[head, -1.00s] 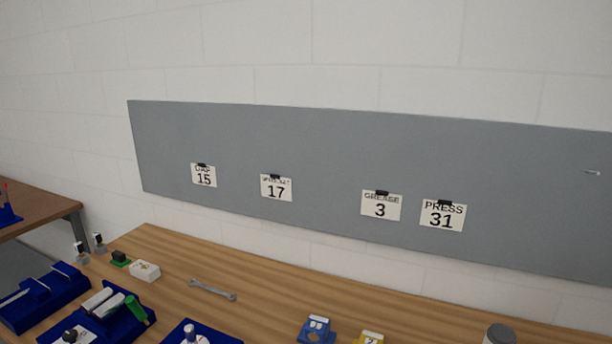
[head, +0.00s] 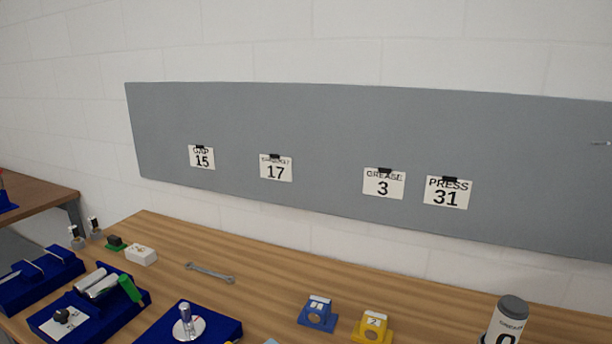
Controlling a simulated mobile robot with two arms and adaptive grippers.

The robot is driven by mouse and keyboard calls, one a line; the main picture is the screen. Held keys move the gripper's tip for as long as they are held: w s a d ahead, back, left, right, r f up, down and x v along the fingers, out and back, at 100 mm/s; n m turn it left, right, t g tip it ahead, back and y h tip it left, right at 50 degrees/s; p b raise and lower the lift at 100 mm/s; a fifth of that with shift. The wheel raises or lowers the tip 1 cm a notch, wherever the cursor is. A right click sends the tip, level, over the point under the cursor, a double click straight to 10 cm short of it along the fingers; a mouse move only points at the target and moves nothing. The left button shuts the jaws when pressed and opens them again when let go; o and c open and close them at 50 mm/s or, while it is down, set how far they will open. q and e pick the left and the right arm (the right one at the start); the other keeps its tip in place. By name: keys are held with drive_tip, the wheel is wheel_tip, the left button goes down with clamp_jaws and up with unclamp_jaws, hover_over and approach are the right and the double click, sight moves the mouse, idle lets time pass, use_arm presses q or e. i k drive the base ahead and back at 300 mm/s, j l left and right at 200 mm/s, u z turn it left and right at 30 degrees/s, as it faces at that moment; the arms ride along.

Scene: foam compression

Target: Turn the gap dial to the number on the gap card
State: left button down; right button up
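The gap card (head: 201,157) is clipped at the left of the grey wall board. Its number reads 15, and its clip covers part of the heading. A black knob (head: 62,316) stands on a white plate in a blue tray at lower left. I cannot tell from this view which of these is the gap dial, and no scale numbers are readable. Neither of my grippers is in view.
Other cards read 17 (head: 276,168), GREASE 3 (head: 384,183) and PRESS 31 (head: 447,193). On the wooden table (head: 265,277) are a wrench (head: 210,272), a blue block (head: 318,315), a yellow block (head: 373,328) and a grease canister (head: 507,318). Open table lies behind the blocks.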

sight(61, 316)
drive_tip(key=k+u, duration=0.1)
drive_tip(key=u, duration=1.15)
